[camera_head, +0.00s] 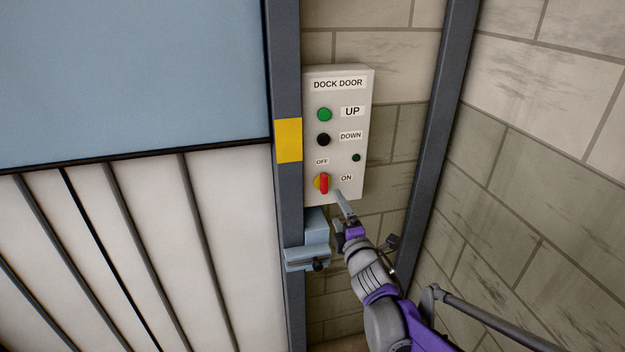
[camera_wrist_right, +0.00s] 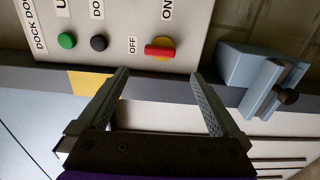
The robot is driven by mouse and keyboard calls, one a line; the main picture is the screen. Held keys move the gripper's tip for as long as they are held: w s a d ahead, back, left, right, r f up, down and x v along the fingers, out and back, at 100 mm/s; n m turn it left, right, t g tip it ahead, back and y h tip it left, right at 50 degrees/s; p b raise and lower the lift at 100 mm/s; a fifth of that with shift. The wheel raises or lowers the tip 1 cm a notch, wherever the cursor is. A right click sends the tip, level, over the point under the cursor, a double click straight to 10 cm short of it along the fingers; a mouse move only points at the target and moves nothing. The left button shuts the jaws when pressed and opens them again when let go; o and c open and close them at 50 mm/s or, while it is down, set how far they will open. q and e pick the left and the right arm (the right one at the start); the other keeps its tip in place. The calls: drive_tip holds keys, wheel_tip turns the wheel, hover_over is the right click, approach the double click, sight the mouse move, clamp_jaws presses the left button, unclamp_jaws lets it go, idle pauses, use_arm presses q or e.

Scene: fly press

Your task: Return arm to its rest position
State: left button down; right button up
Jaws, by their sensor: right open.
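My right gripper (camera_head: 346,207) is at the lower edge of the dock door control box (camera_head: 341,100), just below and right of the red rotary switch (camera_head: 323,183). The right wrist view shows its two fingers (camera_wrist_right: 160,98) spread apart with nothing between them. The red switch handle (camera_wrist_right: 160,52) on its yellow base lies beyond the fingertips, apart from them. In the head view the handle stands upright, between the OFF label above and the ON label at its right. My left gripper is not in view.
The box has a green UP button (camera_head: 324,114), a black DOWN button (camera_head: 323,140) and a small dark green lamp (camera_head: 356,157). A blue-grey latch bracket (camera_head: 308,258) sits below the box on the door post (camera_head: 287,60). A block wall (camera_head: 540,130) stands close on the right.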

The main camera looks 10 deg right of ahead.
drive_tip(key=s+f+m+g, duration=0.4)
drive_tip(key=s+f+m, duration=0.1)
drive_tip(key=s, duration=0.6)
drive_tip(key=s+a+f+m+g, duration=0.1)
drive_tip(key=s+f+m+g, duration=0.3)
drive_tip(key=s, duration=0.8)
drive_tip(key=s+a+f+m+g, duration=0.1)
drive_tip(key=s+f+m+g, duration=0.3)
drive_tip(key=s+f+m, duration=0.4)
drive_tip(key=s+m, duration=0.1)
drive_tip(key=s, duration=0.2)
drive_tip(key=shift+s+a+f+m+h, duration=0.15)
drive_tip(key=shift+s+a+m+h, duration=0.05)
drive_tip(key=shift+a+m+h, duration=0.1)
